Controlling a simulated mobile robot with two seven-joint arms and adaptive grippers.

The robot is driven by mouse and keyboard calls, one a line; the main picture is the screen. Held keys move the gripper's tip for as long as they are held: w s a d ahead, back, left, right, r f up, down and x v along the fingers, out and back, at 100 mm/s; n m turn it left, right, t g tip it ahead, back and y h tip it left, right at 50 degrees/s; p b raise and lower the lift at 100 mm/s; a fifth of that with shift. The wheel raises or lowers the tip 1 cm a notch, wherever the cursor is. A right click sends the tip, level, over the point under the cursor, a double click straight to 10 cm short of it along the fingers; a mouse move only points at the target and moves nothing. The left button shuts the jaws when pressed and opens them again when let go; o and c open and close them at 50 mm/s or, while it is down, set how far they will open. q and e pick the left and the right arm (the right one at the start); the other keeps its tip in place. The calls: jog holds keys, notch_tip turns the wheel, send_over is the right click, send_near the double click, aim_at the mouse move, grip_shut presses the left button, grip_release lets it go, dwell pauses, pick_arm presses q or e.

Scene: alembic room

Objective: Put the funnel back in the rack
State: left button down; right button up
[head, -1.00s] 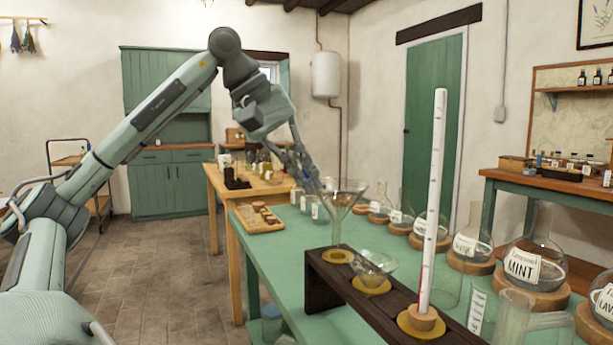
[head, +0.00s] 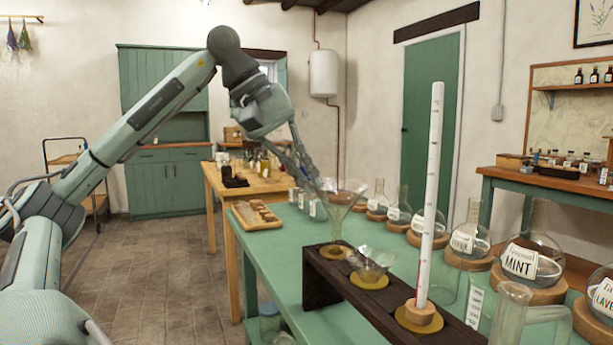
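A clear glass funnel (head: 345,193) is upright above the far end of the dark wooden rack (head: 322,273), its stem pointing down at the far ring. I cannot tell whether the stem tip is in the hole. My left gripper (head: 318,187) reaches down from the upper left, its fingers closed at the left side of the funnel's rim. A second glass funnel (head: 370,262) sits tilted in the rack's middle ring. A tall white graduated tube (head: 431,200) stands in the near ring on a wooden collar. My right gripper is out of view.
Labelled round flasks (head: 525,262) on cork rings line the right side of the green table (head: 285,262). A glass cylinder (head: 508,318) stands at the near right. A wooden tray (head: 258,224) lies on the table's far left corner.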

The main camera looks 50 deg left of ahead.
aim_at(337, 218)
pick_arm(q)
jog(key=shift+f+b, duration=1)
jog(key=shift+f, duration=0.15)
jog(key=shift+f+b, duration=2)
jog(key=shift+f, duration=0.05)
dwell(2.5)
jog(key=c, duration=2.2)
grip_release()
jog(key=o, duration=0.6)
jog(key=shift+c, duration=0.2)
jog(key=shift+r, duration=0.15)
